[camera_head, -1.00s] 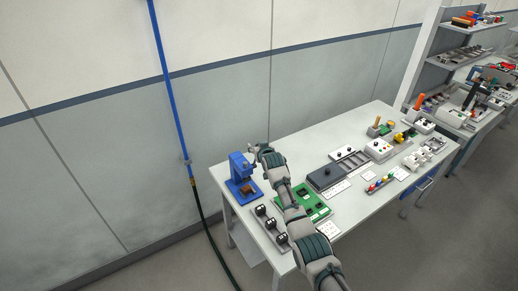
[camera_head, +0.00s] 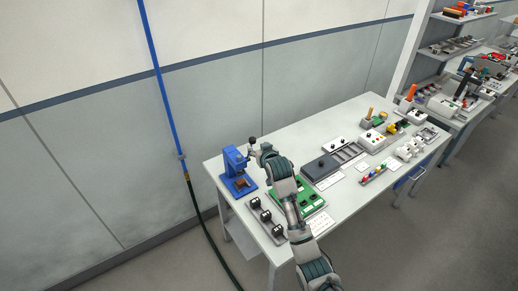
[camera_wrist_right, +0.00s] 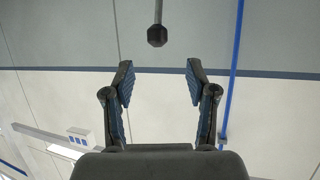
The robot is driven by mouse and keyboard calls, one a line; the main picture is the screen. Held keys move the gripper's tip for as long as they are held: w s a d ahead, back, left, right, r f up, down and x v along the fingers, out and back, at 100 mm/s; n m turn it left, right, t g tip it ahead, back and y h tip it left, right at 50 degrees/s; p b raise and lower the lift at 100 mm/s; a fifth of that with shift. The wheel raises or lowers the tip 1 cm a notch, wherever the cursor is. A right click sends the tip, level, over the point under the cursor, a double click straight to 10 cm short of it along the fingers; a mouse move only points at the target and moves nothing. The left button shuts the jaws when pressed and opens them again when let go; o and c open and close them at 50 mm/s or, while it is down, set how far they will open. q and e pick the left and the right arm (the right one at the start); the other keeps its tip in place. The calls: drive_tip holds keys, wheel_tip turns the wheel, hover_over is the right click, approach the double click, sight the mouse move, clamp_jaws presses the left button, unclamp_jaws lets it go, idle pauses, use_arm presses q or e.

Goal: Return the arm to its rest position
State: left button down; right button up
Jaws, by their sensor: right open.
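My right arm reaches up over the workbench in the head view, and its gripper (camera_head: 259,152) is close beside a blue press (camera_head: 236,171) at the bench's left end. In the wrist view, the right gripper (camera_wrist_right: 160,82) is open, with nothing between its two blue-padded fingers. A dark knob (camera_wrist_right: 157,37) on a grey rod shows beyond the fingertips, apart from them. The knob also shows in the head view (camera_head: 252,140), just above the gripper. My left gripper is not in view.
A green board (camera_head: 312,198) and a row of black-topped parts (camera_head: 267,217) lie near the arm. A dark tray (camera_head: 320,167) and several small fixtures are farther right. A blue pipe (camera_head: 158,80) runs down the wall to the left. Floor in front is clear.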

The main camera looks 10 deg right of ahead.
idle(0.4)
drive_tip(key=s+d+f+g, duration=0.2)
drive_tip(key=s+f+g, duration=0.3)
drive_tip(key=s+f, duration=1.6)
drive_tip(key=s+f+n+g, duration=0.1)
drive_tip(key=s+f+g, duration=0.25)
drive_tip(key=s, duration=1.15)
drive_tip(key=s+f+g, duration=0.2)
drive_tip(key=s+f, duration=0.3)
drive_tip(key=s, duration=1)
wheel_tip(320, 180, down, 30)
drive_tip(key=s+d+f+g+b, duration=0.1)
drive_tip(key=s+b, duration=0.1)
drive_tip(key=s, duration=0.1)
drive_tip(key=s+d+f+g+h+b, duration=0.1)
drive_tip(key=s+d+f+b, duration=0.1)
drive_tip(key=s+f, duration=1.3)
drive_tip(key=shift+s+d+n, duration=0.3)
drive_tip(key=shift+s+d, duration=0.15)
drive_tip(key=shift+s, duration=0.15)
